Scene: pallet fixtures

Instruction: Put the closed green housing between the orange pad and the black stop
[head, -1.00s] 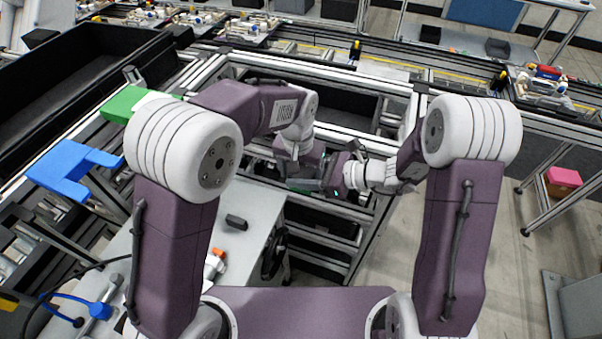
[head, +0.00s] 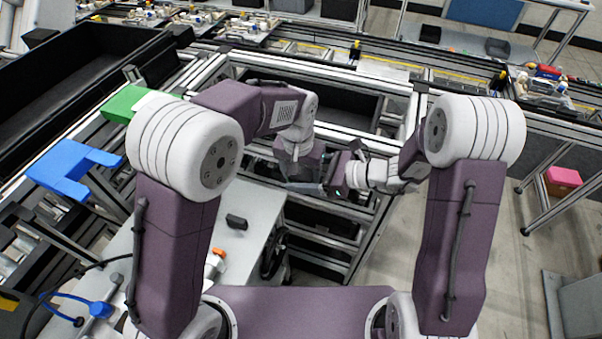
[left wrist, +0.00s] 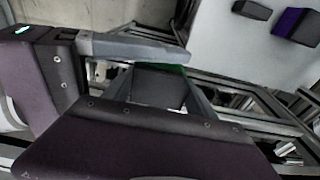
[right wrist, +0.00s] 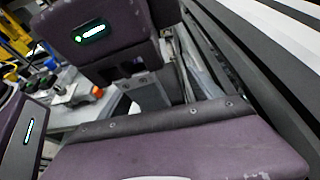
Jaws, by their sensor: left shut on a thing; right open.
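My left gripper (head: 308,187) is over the frame in the middle of the head view. It is shut on the green housing, mostly hidden; a dark grey face (left wrist: 158,88) with a thin green edge shows between its fingers in the left wrist view. My right gripper (head: 338,184) is open, close beside the left one; its grey finger (left wrist: 130,46) crosses near the housing. Whether it touches cannot be told. A black block (head: 236,222), apparently the stop, is on the grey table. A small orange part (head: 219,253), apparently the pad, is nearer me; it also shows in the right wrist view (right wrist: 97,91).
The grey table (head: 262,212) is left of my grippers. A blue forked piece (head: 70,170) and a green block (head: 122,103) are farther left. Metal frame rails (head: 320,240) lie below and around the grippers. A pink box (head: 563,180) is far right.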

